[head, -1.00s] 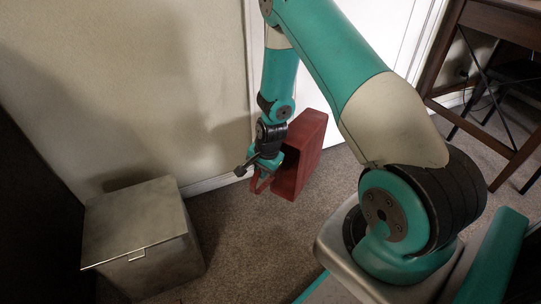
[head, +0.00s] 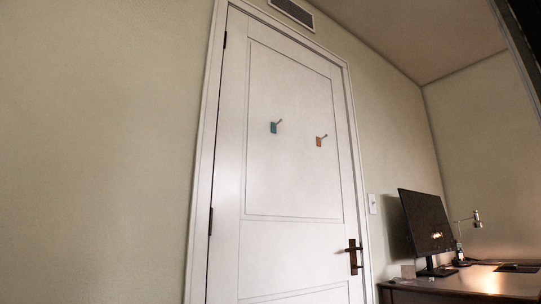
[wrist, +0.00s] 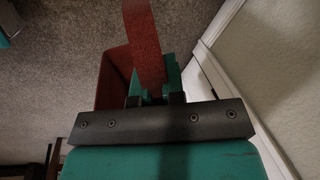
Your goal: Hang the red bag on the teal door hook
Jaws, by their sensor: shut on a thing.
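The teal door hook (head: 274,127) is on the upper panel of the white door in the head view, and nothing hangs on it. The red bag (wrist: 114,75) shows in the wrist view, with its red strap (wrist: 143,45) running up between the fingers. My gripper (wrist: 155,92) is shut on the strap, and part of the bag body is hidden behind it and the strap. The bag is above the carpet. Neither my gripper nor the bag is in the head view now.
An orange-brown hook (head: 320,140) is right of the teal one and slightly lower. The white door (head: 290,255) is shut, with a dark handle (head: 353,256) at its right edge. A desk (head: 460,286) with a monitor (head: 425,225) and lamp stands at the right. Bare wall is at left.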

